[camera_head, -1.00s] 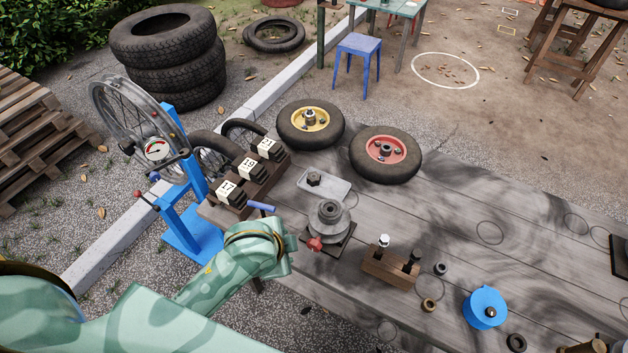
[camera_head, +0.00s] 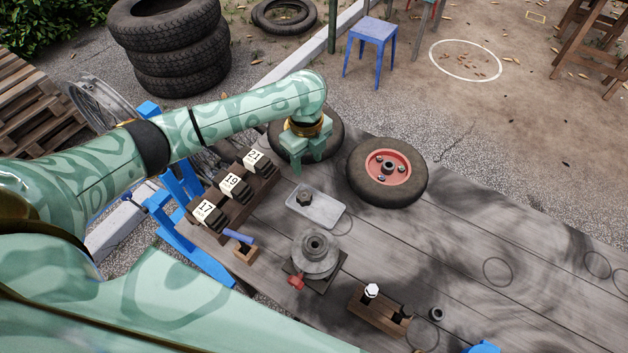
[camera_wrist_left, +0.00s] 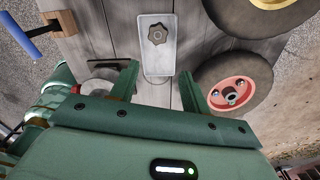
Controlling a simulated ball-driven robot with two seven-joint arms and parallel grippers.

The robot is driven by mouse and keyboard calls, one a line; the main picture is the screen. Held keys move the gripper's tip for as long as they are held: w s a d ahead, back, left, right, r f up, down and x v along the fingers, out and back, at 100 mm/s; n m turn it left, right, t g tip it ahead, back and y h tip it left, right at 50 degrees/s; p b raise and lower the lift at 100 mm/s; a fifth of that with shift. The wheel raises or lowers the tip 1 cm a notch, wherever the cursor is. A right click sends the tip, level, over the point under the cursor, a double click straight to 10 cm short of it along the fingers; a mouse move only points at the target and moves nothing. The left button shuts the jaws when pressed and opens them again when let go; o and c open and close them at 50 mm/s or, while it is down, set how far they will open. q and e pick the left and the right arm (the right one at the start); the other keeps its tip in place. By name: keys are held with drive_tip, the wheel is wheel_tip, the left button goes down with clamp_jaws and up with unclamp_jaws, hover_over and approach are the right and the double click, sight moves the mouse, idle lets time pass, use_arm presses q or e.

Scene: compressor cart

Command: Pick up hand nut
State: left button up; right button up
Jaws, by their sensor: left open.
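The hand nut is a dark lobed knob (camera_head: 304,198) lying on a small grey metal tray (camera_head: 322,213) on the wooden table. In the left wrist view the hand nut (camera_wrist_left: 157,34) sits in the upper middle, on the tray (camera_wrist_left: 157,66). My left gripper (camera_head: 309,158) is open, points down and hangs above the table just behind the nut in the head view. In the wrist view its two fingers (camera_wrist_left: 158,82) are apart and empty, with the nut beyond their tips. My right gripper does not show.
A tyred wheel with a red hub (camera_head: 387,172) lies right of the tray. A yellow-hub wheel (camera_wrist_left: 262,14) is partly hidden by my gripper in the head view. Numbered blocks (camera_head: 233,185) stand left; a round metal fixture (camera_head: 316,254) stands in front. The table's right is mostly clear.

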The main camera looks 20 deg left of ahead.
use_arm(q)
drive_tip(key=b, duration=0.4)
approach(305, 196)
drive_tip(key=shift+s+d+f, duration=0.2)
drive_tip(key=shift+s+d, duration=0.1)
drive_tip(key=shift+d, duration=0.05)
drive_tip(key=shift+w+f, duration=0.25)
drive_tip(key=shift+f, duration=0.7)
drive_tip(key=shift+w+f+b, duration=0.1)
drive_tip(key=shift+f+b, duration=0.35)
drive_tip(key=shift+f, duration=0.6)
drive_tip(key=f+b, duration=0.2)
drive_tip(key=f, duration=0.1)
drive_tip(key=f+b, duration=0.1)
drive_tip(key=f, duration=0.1)
drive_tip(key=shift+a+f, duration=0.1)
drive_tip(key=shift+a, duration=0.25)
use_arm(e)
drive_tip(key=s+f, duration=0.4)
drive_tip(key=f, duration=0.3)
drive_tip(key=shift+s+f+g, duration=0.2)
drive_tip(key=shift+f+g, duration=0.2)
use_arm(q)
drive_tip(key=c, duration=0.6)
